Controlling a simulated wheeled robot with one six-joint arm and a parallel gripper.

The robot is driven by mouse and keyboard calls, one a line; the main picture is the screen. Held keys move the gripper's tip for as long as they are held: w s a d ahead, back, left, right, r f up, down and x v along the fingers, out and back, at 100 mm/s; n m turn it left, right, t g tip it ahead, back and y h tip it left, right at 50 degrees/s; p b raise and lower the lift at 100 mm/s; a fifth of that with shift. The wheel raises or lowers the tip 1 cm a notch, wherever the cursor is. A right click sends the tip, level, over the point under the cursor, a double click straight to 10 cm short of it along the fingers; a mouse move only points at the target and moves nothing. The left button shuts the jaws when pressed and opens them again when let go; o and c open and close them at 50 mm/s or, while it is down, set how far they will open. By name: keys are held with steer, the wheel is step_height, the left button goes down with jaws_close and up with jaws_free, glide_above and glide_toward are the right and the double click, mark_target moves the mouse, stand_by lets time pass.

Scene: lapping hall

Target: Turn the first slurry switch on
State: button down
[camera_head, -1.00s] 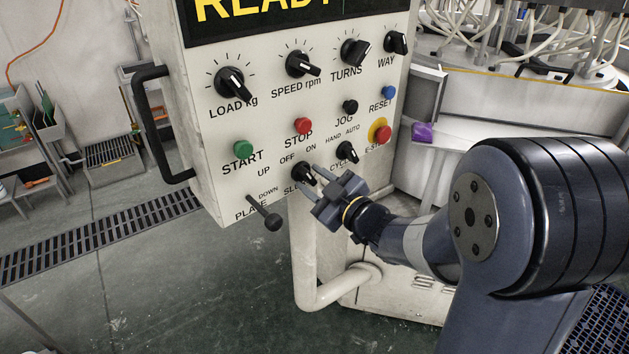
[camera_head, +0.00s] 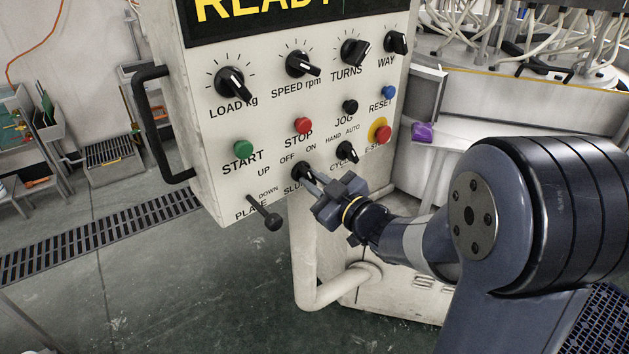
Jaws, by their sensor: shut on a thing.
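The slurry switch (camera_head: 301,170) is a small black rotary knob in the bottom row of the white control panel. The words OFF and ON stand above it, and its own label below is partly covered by my gripper. My gripper (camera_head: 311,181) is at the knob from the lower right, with its fingers shut on it. The fingers hide part of the knob, so I cannot tell exactly which way its pointer faces.
The plate lever (camera_head: 270,220) sticks out to the left of my gripper. The cycle knob (camera_head: 347,152) and the red emergency stop (camera_head: 382,133) are close on the right. START (camera_head: 243,149) and STOP (camera_head: 303,126) buttons lie above. A black handle (camera_head: 150,125) edges the panel.

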steer(key=m+p, duration=0.1)
steer(key=m, duration=0.4)
steer(key=m+p, duration=0.1)
steer(key=m, duration=0.4)
steer(key=shift+s+a, duration=0.1)
steer(key=shift+m, duration=0.3)
stand_by(0.3)
steer(key=c, duration=1.4)
jaws_free()
steer(key=b+v, duration=0.1)
steer(key=v, duration=0.9)
steer(key=shift+s+d, duration=0.25)
steer(key=shift+s, duration=0.05)
steer(key=shift+w+a, duration=0.1)
